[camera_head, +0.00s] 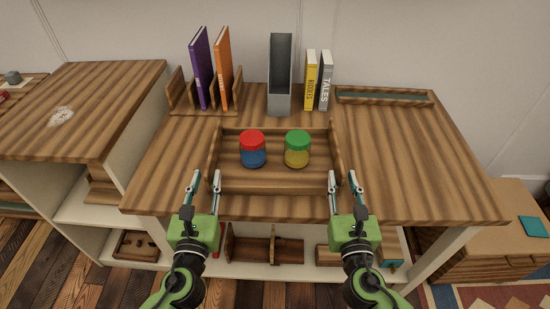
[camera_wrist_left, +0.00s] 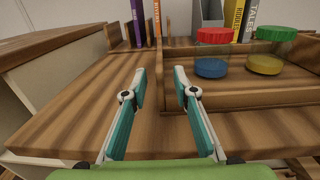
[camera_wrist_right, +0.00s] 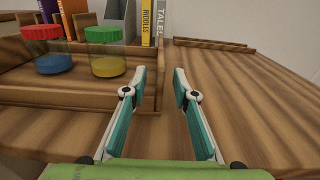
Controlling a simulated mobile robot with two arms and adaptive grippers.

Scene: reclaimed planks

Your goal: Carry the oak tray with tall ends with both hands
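The oak tray with tall ends (camera_head: 275,186) lies on the wooden counter, its raised ends at left and right. A jar with a red lid and blue contents (camera_head: 252,149) and a jar with a green lid and yellow contents (camera_head: 297,149) stand upright in it. My left gripper (camera_head: 205,175) is open and empty near the tray's front left corner. My right gripper (camera_head: 344,175) is open and empty near the front right corner. No contact is visible.
Behind the tray stand a book rack with a purple book (camera_head: 200,68) and an orange book (camera_head: 223,68), a grey file holder (camera_head: 279,80), a yellow book (camera_head: 310,80) and a grey book (camera_head: 326,80). A shallow long tray (camera_head: 385,97) lies back right. The counter's right side (camera_head: 420,160) is clear.

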